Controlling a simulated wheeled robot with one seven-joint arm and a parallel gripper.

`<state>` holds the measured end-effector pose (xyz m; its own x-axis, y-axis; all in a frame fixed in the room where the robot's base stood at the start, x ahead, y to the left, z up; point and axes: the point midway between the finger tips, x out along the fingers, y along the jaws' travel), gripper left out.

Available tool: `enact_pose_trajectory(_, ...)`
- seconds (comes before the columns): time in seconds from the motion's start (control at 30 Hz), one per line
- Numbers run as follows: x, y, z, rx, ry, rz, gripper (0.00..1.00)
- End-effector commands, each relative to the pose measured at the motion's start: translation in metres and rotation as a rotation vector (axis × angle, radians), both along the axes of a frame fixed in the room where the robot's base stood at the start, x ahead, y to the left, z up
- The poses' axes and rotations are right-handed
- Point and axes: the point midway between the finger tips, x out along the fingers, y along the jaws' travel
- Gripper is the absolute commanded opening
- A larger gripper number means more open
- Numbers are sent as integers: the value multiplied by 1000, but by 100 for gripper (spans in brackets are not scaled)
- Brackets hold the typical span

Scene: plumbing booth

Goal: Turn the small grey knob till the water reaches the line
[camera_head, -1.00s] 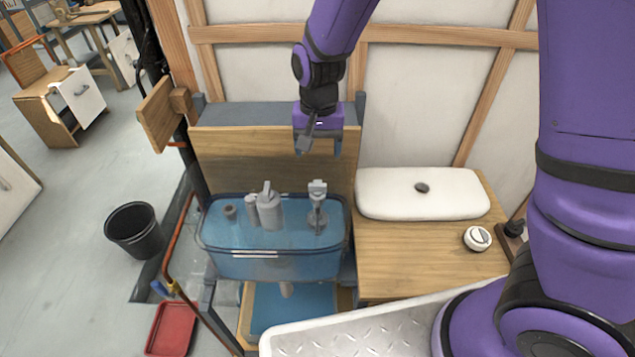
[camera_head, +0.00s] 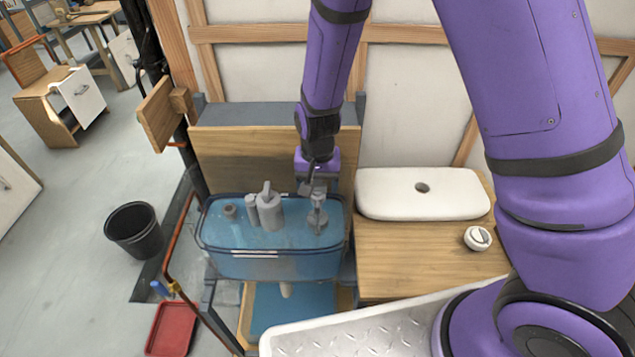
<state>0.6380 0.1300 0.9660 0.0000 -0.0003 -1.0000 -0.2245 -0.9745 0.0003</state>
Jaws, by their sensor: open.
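The clear blue cistern (camera_head: 225,262) stands in the middle left, with water in it. Pale marks (camera_head: 255,254) show on its front wall; I cannot tell the water level against them. The grey fill valve (camera_head: 318,217) stands upright at the right inside the cistern; the small knob at its top is partly hidden by my gripper. My gripper (camera_head: 314,186) points down, open, right at the top of this valve. I cannot tell whether the fingers touch the knob. A grey flush valve (camera_head: 268,208) stands to the left of it.
A white cistern lid (camera_head: 385,198) and a round white button piece (camera_head: 478,238) lie on the wooden top (camera_head: 400,262) to the right. A wooden board (camera_head: 225,150) stands behind the cistern. A black bucket (camera_head: 134,232) and red tray (camera_head: 171,328) are on the floor.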

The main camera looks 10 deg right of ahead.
Motion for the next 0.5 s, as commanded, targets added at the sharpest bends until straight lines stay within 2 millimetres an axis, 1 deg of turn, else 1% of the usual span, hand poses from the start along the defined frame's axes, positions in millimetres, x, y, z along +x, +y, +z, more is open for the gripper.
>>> enact_pose_trajectory(0.2, 0, 0, 0, 0, 0, 0, 70)
enact_pose_trajectory(0.23, 0, 0, 0, 0, 0, 0, 68)
enact_pose_trajectory(0.43, 0, 0, 0, 0, 0, 0, 22)
enact_pose_trajectory(0.5, 0, 0, 0, 0, 0, 0, 21)
